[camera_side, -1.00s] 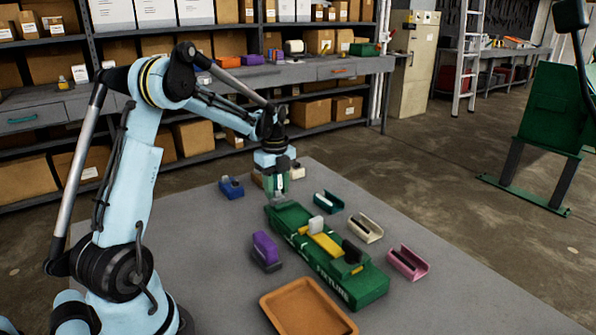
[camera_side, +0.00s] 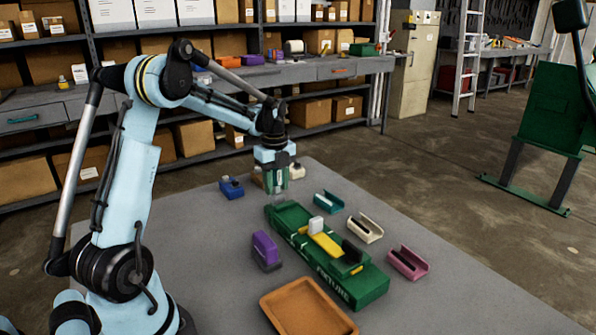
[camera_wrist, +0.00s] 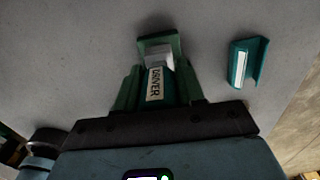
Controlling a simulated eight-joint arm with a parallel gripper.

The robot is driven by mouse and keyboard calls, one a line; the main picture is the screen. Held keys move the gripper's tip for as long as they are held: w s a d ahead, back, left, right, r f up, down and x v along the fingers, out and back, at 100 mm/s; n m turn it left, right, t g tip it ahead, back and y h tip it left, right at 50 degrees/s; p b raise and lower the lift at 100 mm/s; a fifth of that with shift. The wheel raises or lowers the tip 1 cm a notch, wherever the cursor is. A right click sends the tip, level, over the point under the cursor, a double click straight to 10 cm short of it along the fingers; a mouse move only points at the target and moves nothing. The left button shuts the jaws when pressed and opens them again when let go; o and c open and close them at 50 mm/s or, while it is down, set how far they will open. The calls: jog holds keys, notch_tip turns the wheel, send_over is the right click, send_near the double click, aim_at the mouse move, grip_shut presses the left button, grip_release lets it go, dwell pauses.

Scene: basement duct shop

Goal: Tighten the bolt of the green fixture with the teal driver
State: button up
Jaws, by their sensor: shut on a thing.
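My gripper (camera_side: 276,184) is shut on the teal driver (camera_wrist: 154,87), whose label reads "DRIVER" in the wrist view. It hangs above the table just beyond the far left end of the green fixture (camera_side: 372,284). The green fixture lies on the table, with a yellow bar (camera_side: 325,243), a white block (camera_side: 316,225) and a dark block on top. I cannot make out the bolt. In the wrist view a green plate with a grey block shows beyond the driver; I cannot tell what it belongs to.
A teal holder (camera_side: 328,202), a cream holder (camera_side: 365,228) and a pink holder (camera_side: 408,263) stand right of the fixture. A purple block (camera_side: 266,248) and a brown tray (camera_side: 270,304) are on its near left side. A blue item (camera_side: 231,187) sits at the far left.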

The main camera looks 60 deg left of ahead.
aim_at(276, 169)
jog(key=shift+r, duration=1.9)
jog(key=shift+d, duration=0.1)
